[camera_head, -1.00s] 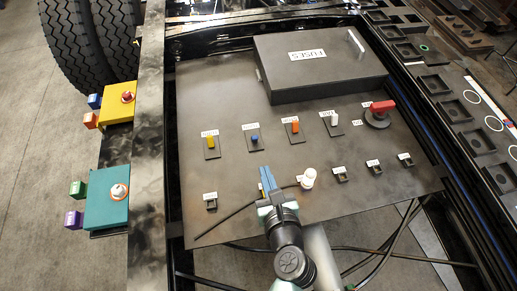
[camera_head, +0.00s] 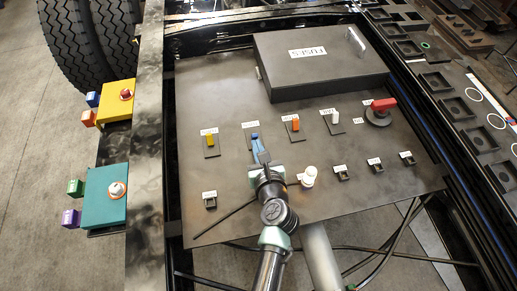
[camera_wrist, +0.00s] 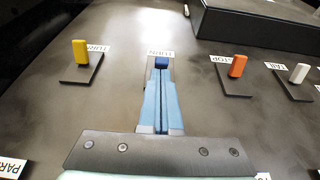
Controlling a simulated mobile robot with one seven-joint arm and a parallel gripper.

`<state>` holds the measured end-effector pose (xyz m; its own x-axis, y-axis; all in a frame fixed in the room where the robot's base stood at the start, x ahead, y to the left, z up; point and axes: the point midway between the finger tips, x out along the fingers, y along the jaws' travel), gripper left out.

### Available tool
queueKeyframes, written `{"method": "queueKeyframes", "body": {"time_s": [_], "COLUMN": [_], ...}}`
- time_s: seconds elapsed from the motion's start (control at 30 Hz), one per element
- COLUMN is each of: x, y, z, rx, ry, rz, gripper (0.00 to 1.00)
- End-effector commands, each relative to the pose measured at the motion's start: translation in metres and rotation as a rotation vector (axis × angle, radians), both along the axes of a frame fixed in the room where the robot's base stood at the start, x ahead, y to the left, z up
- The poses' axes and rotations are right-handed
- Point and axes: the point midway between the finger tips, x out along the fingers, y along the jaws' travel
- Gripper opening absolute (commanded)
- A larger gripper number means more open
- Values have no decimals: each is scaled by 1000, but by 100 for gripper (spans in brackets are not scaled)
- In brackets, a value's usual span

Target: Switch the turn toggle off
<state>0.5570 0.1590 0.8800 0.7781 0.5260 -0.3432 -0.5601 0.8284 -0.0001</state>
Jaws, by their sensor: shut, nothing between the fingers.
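A row of upright toggles stands on the dark panel (camera_head: 215,110).
Right of the blue toggle stand an orange toggle (camera_head: 295,125) and a white toggle (camera_head: 335,117). A red rotary switch (camera_head: 380,107) is at the far right. The fuse box (camera_head: 320,68) rises behind.

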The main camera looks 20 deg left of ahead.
Motion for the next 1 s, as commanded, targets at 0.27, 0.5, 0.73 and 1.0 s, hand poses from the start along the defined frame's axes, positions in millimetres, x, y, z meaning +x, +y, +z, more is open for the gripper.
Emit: {"method": "queueKeyframes", "body": {"time_s": [0.27, 0.5, 0.73, 1.0], "x": [0, 1, 1, 2], "y": [-1, -5, -8, -11], "z": [2, 6, 6, 8], "rx": [-3, -24, -36, -52], "ry": [4, 35, 53, 78], "rz": [0, -1, -2, -1], "gripper": [0, 0, 0, 0]}}
